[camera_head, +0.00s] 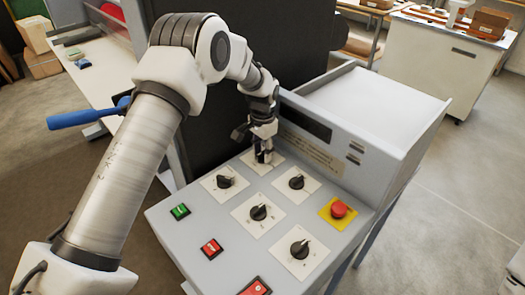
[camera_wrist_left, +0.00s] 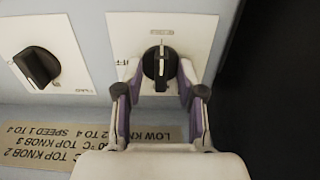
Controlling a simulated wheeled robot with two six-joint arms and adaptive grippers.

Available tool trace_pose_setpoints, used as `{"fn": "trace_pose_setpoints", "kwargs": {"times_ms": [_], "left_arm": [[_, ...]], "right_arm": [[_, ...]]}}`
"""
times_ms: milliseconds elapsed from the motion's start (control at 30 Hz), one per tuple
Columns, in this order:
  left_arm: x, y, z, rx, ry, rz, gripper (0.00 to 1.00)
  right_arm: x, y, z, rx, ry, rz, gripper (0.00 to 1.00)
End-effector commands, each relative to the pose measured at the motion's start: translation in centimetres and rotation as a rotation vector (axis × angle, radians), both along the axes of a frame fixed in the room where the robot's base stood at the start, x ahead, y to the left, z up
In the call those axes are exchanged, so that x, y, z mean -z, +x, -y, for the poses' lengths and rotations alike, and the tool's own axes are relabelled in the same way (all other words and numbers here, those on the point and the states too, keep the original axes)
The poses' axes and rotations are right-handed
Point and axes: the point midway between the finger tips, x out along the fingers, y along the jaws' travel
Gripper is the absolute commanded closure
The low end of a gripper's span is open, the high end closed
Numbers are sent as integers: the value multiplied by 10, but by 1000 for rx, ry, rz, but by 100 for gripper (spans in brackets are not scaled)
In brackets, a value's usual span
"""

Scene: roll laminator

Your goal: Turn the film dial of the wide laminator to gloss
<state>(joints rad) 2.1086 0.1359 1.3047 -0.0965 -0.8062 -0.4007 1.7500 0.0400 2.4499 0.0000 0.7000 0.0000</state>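The control panel (camera_head: 195,229) has several black dials on white plates. My left gripper (camera_head: 264,156) reaches down over the rearmost dial, which it mostly hides in the head view. In the left wrist view that black dial (camera_wrist_left: 160,66) has a pale pointer line along its grip. The two fingers of the gripper (camera_wrist_left: 161,84) are parted, one on each side of the dial, with narrow gaps. The plate lettering is too small to read surely, so I cannot tell which dial is the film one. My right gripper is not in view.
Other dials stand close by: left (camera_head: 225,179), right (camera_head: 296,182), middle (camera_head: 258,212) and front (camera_head: 299,248). A red stop button (camera_head: 338,209) on yellow, a green switch (camera_head: 180,211) and a red switch (camera_head: 211,248) share the panel. A raised housing (camera_head: 372,105) borders it behind.

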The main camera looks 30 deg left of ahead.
Motion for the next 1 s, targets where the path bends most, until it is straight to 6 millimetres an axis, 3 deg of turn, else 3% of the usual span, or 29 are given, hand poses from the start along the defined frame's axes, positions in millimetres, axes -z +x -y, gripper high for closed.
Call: {"fn": "trace_pose_setpoints", "kwargs": {"times_ms": [167, 433, 600, 1000], "left_arm": [[-15, 1, 0, 0, 0, 3, 61], [-82, 2, 1, 0, 0, 3, 61], [-112, 2, 1, 1, 0, 0, 61], [-119, 2, 1, 1, 0, -2, 61]], "right_arm": [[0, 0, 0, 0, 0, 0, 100], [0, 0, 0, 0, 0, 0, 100], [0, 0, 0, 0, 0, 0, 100], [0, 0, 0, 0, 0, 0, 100]]}}
